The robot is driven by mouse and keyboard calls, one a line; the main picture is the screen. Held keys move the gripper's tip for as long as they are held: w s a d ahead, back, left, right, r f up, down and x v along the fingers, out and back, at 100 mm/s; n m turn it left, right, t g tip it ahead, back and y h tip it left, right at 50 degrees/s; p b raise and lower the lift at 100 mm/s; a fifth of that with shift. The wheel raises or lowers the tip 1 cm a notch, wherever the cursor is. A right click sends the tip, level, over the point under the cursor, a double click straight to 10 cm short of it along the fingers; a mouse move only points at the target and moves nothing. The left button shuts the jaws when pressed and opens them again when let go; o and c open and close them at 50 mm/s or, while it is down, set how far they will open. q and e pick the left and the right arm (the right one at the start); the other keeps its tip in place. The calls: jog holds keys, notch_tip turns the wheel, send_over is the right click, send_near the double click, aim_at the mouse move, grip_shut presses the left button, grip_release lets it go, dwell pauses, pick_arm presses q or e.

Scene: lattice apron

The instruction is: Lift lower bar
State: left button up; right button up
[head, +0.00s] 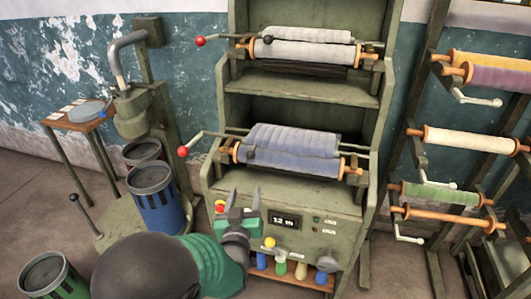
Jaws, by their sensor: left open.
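A grey-green machine (290,197) stands in the middle with two roller units. The lower unit carries a blue-grey cloth roll (290,160) between orange ends. A thin bar with a red ball knob (183,151) sticks out to its left, and a small dark knob sits at the roll's front. My left gripper (245,196) is open and empty, in front of the control panel below the lower unit, apart from the bar. My right gripper is not in view.
The upper unit holds a pale roll (300,52) with its own red knob (201,41). The panel has a display (284,220), buttons and small coloured spools below. A blue bin (157,205) and a small table (75,122) stand left; a roll rack (470,139) stands right.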

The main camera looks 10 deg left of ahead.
pick_arm(q)
send_near(250, 159)
jog(key=shift+t, duration=0.3)
jog(key=w, duration=0.3)
jog(key=w+a, duration=0.1)
jog(key=w, duration=0.7)
jog(key=shift+w+a+f, duration=0.15)
jog(key=shift+a+f, duration=0.05)
jog(key=shift+a, duration=0.1)
jog(key=shift+w+a+f, duration=0.1)
jog(key=shift+w+a, duration=0.05)
jog(key=shift+w, duration=0.05)
jog(key=shift+a, duration=0.15)
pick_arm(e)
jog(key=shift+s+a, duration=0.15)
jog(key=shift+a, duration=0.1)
pick_arm(q)
jog(key=c, duration=0.8)
grip_shut()
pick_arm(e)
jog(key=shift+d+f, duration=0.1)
